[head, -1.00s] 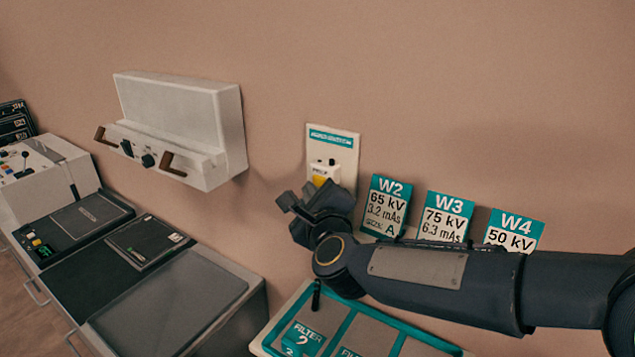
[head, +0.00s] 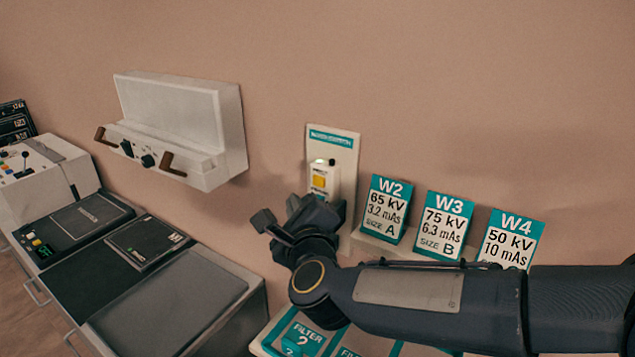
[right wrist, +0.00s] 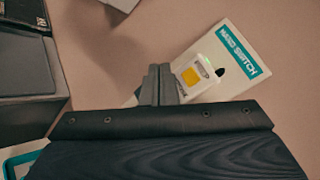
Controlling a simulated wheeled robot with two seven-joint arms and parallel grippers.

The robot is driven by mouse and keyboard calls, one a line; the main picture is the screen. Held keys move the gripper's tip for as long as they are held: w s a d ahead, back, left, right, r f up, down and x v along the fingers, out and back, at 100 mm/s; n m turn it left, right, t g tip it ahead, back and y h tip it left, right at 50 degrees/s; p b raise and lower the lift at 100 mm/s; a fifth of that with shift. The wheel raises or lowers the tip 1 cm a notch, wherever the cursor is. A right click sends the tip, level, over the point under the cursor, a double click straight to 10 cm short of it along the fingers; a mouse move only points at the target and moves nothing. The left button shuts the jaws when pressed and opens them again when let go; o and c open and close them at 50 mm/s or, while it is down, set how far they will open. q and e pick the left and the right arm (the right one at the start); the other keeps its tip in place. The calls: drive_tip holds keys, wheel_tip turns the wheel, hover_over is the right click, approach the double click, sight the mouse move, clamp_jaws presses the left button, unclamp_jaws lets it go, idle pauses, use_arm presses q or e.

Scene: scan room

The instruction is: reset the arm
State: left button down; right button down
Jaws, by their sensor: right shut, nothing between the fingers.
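My right arm comes in from the right in the head view. Its gripper (head: 312,212) is in front of the wall, just below the hand switch (head: 319,181). In the right wrist view the fingers (right wrist: 159,85) are together with nothing between them. The hand switch, a white box with a yellow button, sits on a white wall plate (head: 345,150) with a teal label; it also shows in the right wrist view (right wrist: 199,71). The fingertips appear close to it in the picture; I cannot tell the exact gap. My left gripper is not in view.
Cards W2 (head: 386,208), W3 (head: 443,226) and W4 (head: 510,240) stand on a wall ledge behind my forearm. A filter tray (head: 264,346) lies below it. A white wall unit with brown handles (head: 180,125) and a console counter (head: 170,305) are at left. The upper wall is clear.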

drive_tip(key=shift+d, duration=0.1)
idle(0.4)
drive_tip(key=s+d+f+n+g+y, duration=0.35)
drive_tip(key=s+d+n, duration=0.55)
drive_tip(key=d+n, duration=0.3)
drive_tip(key=s+d+f+n+g+h, duration=0.1)
drive_tip(key=s+d+f+n+g, duration=0.3)
drive_tip(key=s, duration=0.5)
drive_tip(key=s+d+f+n+g+h, duration=0.1)
drive_tip(key=s+d+f+n+g, duration=0.3)
drive_tip(key=s+f, duration=0.5)
drive_tip(key=n, duration=0.2)
drive_tip(key=shift+s+d+n+h, duration=0.3)
drive_tip(key=shift+d+h, duration=0.05)
